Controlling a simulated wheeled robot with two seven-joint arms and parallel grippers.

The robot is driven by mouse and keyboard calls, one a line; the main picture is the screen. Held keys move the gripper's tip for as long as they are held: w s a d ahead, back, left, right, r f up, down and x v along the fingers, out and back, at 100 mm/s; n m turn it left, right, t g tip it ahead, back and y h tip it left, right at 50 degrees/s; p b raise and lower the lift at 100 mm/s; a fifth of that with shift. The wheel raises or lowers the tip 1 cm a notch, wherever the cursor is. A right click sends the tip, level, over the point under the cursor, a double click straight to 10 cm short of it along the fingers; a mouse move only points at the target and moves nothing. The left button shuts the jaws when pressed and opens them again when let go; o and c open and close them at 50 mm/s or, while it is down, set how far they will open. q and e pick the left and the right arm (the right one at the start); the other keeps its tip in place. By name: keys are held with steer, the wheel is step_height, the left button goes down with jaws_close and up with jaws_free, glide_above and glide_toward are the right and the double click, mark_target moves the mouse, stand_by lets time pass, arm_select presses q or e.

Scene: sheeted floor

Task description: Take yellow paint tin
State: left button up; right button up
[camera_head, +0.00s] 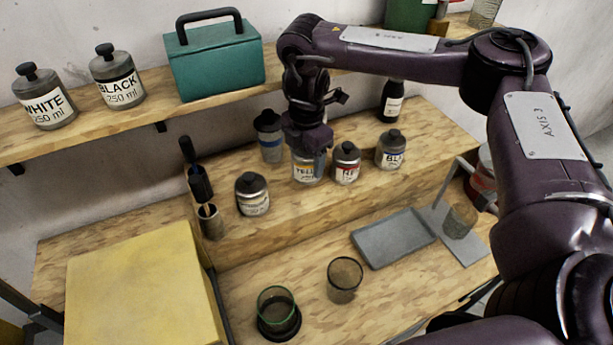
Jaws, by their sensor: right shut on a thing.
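The yellow paint tin (305,173) has a white label with a yellow band and stands on the raised wooden step, left of the red tin (346,167). My right gripper (306,150) comes down over it from above and is shut on its top. The gripper hides the tin's lid. The tin looks upright, and I cannot tell whether it still touches the step. My left gripper is not in view.
A white-labelled tin (252,195) stands left and a blue tin (391,150) right on the same step. A dark bottle (391,101) and a grey container (269,137) stand behind. A teal box (216,62) sits on the shelf.

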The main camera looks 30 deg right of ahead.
mark_target(306, 173)
steer(key=s+a+r+b, duration=0.1)
steer(key=s+b, duration=0.1)
steer(key=s, duration=1.7)
steer(key=shift+s, duration=0.35)
steer(key=shift+a+r, duration=0.1)
steer(key=w, duration=0.6)
steer(key=w+p, duration=0.1)
steer(key=w, duration=0.6)
steer(key=w+d+p, duration=0.1)
steer(key=w, duration=0.6)
steer(key=shift+s+f, duration=0.2)
steer(key=shift+f, duration=0.8)
steer(key=shift+d+f+p, duration=0.1)
steer(key=shift+f+p, duration=0.55)
steer(key=shift+f, duration=0.1)
step_height(306, 173, down, 2)
steer(key=p, duration=0.2)
steer(key=shift+w+f+p, duration=0.15)
steer(key=shift+f+p, duration=0.05)
steer(key=shift+p, duration=0.2)
steer(key=shift+f, duration=0.2)
steer(key=shift+w+f, duration=0.1)
steer(key=shift+f, duration=0.05)
